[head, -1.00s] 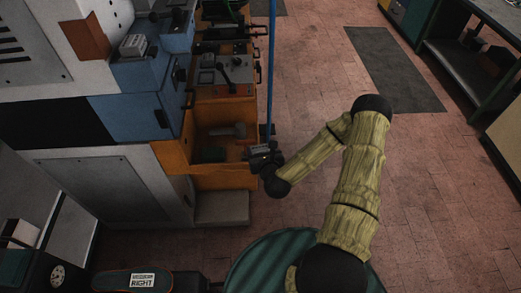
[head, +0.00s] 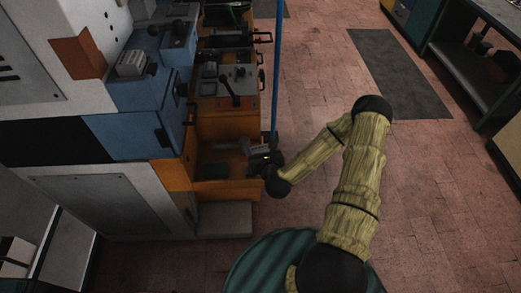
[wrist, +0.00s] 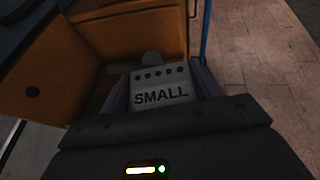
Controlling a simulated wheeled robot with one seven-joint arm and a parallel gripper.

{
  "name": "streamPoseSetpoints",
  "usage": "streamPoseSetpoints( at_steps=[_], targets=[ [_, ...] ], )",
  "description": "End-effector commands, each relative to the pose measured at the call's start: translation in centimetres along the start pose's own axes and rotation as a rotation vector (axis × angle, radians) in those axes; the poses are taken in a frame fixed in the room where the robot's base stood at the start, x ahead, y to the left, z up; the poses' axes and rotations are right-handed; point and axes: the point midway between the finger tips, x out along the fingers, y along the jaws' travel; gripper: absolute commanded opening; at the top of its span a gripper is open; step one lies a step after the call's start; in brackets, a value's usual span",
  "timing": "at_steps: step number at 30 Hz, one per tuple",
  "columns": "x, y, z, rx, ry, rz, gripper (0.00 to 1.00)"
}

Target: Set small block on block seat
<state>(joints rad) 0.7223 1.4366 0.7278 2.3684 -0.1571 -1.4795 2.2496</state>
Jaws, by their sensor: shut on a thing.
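My gripper (head: 266,162) is shut on the small block (wrist: 161,88), a pale grey piece marked "SMALL" with a row of dark holes along its top edge. The wrist view shows the block held between the two fingers. In the head view the block (head: 259,149) is at the right edge of an open orange compartment, beside the blue pole. Another grey block-like piece (head: 130,63) sits on top of the blue housing at the upper left. I cannot tell for certain which part is the block seat.
A blue pole (head: 277,60) stands close to my gripper. A panel with levers (head: 236,83) is above. A grey step (head: 225,219) is below. Open floor lies right.

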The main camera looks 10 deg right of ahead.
Motion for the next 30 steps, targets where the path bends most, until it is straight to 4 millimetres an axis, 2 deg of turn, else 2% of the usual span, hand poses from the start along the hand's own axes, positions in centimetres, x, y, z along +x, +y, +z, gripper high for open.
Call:
streamPoseSetpoints(
  at_steps=[17, 23, 30],
  targets=[
    [0.9, 0.0, -0.1, -0.086, -0.002, 0.211, 0.29],
    [0.7, 0.2, 1.0, -0.137, -0.003, 0.336, 0.29],
    [0.0, 1.0, 3.5, -0.194, -0.005, 0.478, 0.29]
  ],
)
